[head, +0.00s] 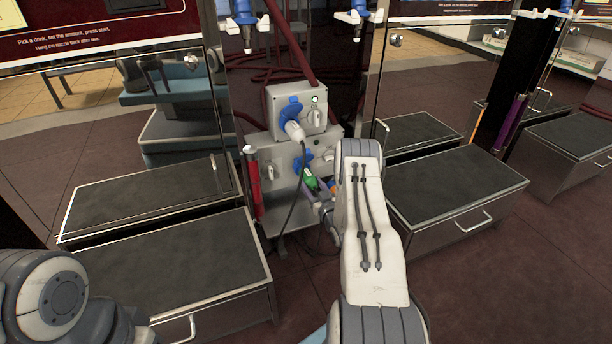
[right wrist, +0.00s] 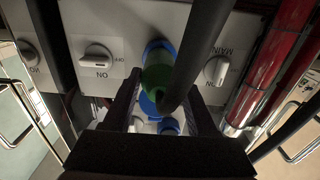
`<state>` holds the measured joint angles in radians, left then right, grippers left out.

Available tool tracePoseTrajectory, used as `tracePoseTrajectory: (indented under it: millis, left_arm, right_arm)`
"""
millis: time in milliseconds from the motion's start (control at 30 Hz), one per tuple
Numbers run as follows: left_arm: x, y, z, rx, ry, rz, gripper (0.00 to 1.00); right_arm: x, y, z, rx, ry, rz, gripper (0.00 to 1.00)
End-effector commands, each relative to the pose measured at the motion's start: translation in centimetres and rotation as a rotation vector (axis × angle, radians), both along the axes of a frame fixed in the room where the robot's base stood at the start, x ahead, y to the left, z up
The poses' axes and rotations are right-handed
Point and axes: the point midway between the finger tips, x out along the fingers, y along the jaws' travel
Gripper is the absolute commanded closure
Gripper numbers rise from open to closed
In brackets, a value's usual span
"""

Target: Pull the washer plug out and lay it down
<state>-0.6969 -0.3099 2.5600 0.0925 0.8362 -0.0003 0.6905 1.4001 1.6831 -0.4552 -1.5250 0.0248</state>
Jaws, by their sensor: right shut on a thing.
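A green plug (head: 311,182) with a black cable is at the lower grey socket panel (head: 265,160). The right wrist view shows the green plug (right wrist: 158,72) between my right gripper's fingers, in front of a blue socket rim. I cannot tell how deep it sits in the socket. My right gripper (head: 320,193) is shut on this plug, partly hidden behind its own arm in the head view. A pale plug (head: 294,130) with a blue socket collar sits in the upper grey box, its dark cable hanging down. My left gripper is out of the picture.
Rotary switches (right wrist: 97,58) flank the socket, another (right wrist: 217,70) on the other side. A red tube (head: 254,185) stands left of the panel. Dark-topped metal boxes (head: 170,265) and (head: 455,190) stand on either side, with flat free tops.

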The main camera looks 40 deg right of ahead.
Motion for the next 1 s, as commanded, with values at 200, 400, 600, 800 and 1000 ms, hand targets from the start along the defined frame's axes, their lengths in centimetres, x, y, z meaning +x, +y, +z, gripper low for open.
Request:
tracePoseTrajectory:
  millis: [200,400,600,800,1000]
  left_arm:
    - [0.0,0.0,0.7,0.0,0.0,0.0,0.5]
    - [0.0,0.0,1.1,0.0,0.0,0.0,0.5]
    - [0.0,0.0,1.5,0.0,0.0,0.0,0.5]
    - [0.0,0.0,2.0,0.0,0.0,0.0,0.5]
    - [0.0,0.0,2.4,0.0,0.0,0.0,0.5]
  right_arm:
    - [-0.9,0.2,0.1,0.001,0.001,0.0,1.0]
    - [-1.7,0.4,0.1,0.002,0.001,0.0,1.0]
    - [-2.5,0.5,0.1,0.0,0.001,-0.001,1.0]
    - [-3.3,0.8,0.1,0.002,0.001,-0.001,1.0]
    - [-4.0,1.0,0.1,0.001,0.0,0.0,1.0]
